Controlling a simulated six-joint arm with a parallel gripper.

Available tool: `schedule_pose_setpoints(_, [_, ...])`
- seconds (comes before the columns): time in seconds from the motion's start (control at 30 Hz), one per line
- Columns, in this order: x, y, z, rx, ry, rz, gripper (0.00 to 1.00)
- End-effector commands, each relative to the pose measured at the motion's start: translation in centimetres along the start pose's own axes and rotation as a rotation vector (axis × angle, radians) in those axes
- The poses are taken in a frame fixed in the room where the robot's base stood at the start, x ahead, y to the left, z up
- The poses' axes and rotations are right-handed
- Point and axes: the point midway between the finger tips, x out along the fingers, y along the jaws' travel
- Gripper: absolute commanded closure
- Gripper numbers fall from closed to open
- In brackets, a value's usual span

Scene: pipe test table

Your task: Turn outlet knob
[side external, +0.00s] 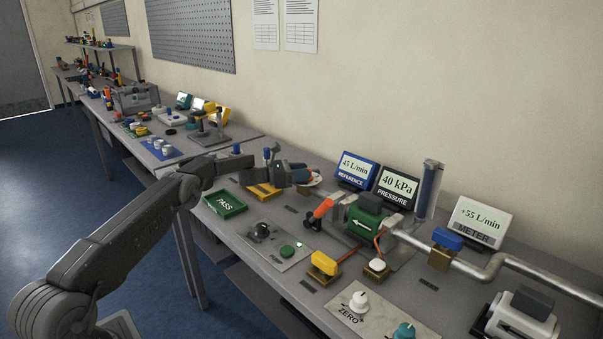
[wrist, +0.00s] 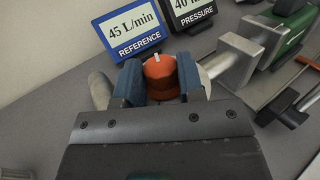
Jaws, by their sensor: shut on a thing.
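An orange-red knob (wrist: 162,79) with a white mark on its top stands between my two blue fingertips in the wrist view. My gripper (wrist: 160,70) is shut on it, one finger on each side. In the side view my gripper (side external: 302,175) is at the left end of the pipe rig, and its wrist hides the knob there. A green block (side external: 367,218) with a white arrow sits on the rig. The reference display (side external: 357,170) reads 45 L/min, the pressure display (side external: 397,186) 40 kPa, and the meter display (side external: 477,222) +55 L/min.
An orange-handled part (side external: 323,208) stands close right of my gripper. A yellow knob (side external: 324,263), a white ZERO knob (side external: 358,301) and a teal knob (side external: 404,332) are nearer the front edge. A green PASS tray (side external: 225,204) lies left. A silver pipe (side external: 468,268) runs right.

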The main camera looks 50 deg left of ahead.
Motion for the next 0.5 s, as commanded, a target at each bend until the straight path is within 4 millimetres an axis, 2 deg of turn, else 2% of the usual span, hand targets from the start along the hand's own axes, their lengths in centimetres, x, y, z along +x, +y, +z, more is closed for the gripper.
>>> schedule_pose_setpoints(0.5, [-0.13, 0.31, 0.28, 0.003, 0.003, -0.102, 0.88])
